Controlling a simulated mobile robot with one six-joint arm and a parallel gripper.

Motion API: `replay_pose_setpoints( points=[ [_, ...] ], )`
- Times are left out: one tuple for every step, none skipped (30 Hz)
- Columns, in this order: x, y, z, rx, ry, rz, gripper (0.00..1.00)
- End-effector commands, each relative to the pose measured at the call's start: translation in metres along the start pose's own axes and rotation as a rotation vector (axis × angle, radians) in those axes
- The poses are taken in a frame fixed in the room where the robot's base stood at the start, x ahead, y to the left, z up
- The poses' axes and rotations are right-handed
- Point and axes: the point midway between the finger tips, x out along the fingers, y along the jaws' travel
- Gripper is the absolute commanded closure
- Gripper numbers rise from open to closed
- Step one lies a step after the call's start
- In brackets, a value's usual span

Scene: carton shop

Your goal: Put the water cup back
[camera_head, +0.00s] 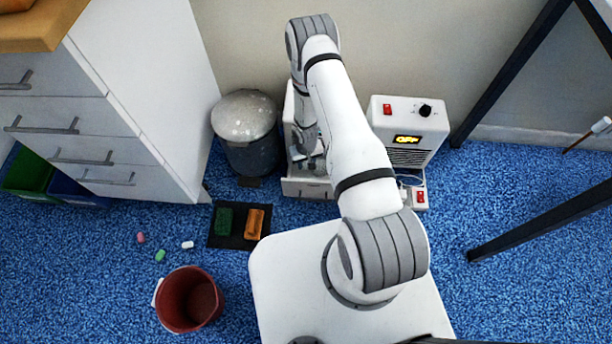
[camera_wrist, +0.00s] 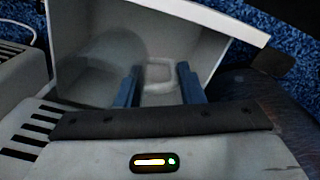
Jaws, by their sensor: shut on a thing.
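My gripper (camera_wrist: 160,82) has two blue fingers reaching into an open white compartment (camera_wrist: 215,45). A pale loop, which looks like the water cup's handle (camera_wrist: 160,66), shows between the fingers, and the gripper is shut on it. A faint grey rounded shape beside it may be the cup's body, but its outline is unclear. In the head view my arm reaches down to a small white cabinet (camera_head: 306,188) with an open drawer against the wall. There the cup is hard to make out and my arm partly covers the compartment.
A grey bin (camera_head: 250,150) stands close left of the cabinet and a white heater (camera_head: 410,130) close right. A black mat (camera_head: 236,241) with two blocks, a dark red bucket (camera_head: 189,300) and small loose pieces lie front left. Black table legs (camera_head: 540,220) stand right.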

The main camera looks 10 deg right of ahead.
Motion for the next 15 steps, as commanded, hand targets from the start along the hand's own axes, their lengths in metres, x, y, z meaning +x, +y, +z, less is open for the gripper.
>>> replay_pose_setpoints(
  points=[
    [0.018,-0.001,-0.001,-0.001,0.001,0.0,1.0],
    [0.022,-0.001,-0.001,-0.001,0.001,0.0,1.0],
    [0.027,-0.001,0.0,-0.001,0.001,0.0,1.0],
    [0.03,-0.001,0.0,-0.001,0.001,0.0,1.0],
    [0.033,-0.001,0.0,-0.001,0.001,0.0,1.0],
    [0.035,-0.001,0.0,-0.001,0.001,0.0,1.0],
    [0.035,-0.001,0.0,-0.001,0.001,0.0,1.0],
    [0.036,-0.001,0.0,-0.001,0.001,0.0,1.0],
    [0.037,-0.001,-0.001,-0.001,0.001,0.0,1.0],
    [0.039,-0.001,-0.001,-0.001,0.001,0.0,1.0],
    [0.042,-0.001,-0.001,-0.001,0.001,0.0,1.0],
    [0.046,-0.001,-0.001,-0.001,0.001,0.0,1.0],
    [0.051,-0.001,0.0,-0.001,0.001,0.0,1.0],
    [0.056,-0.002,-0.001,-0.001,0.001,0.0,1.0],
    [0.062,-0.002,0.0,-0.001,0.001,0.0,1.0]
  ],
)
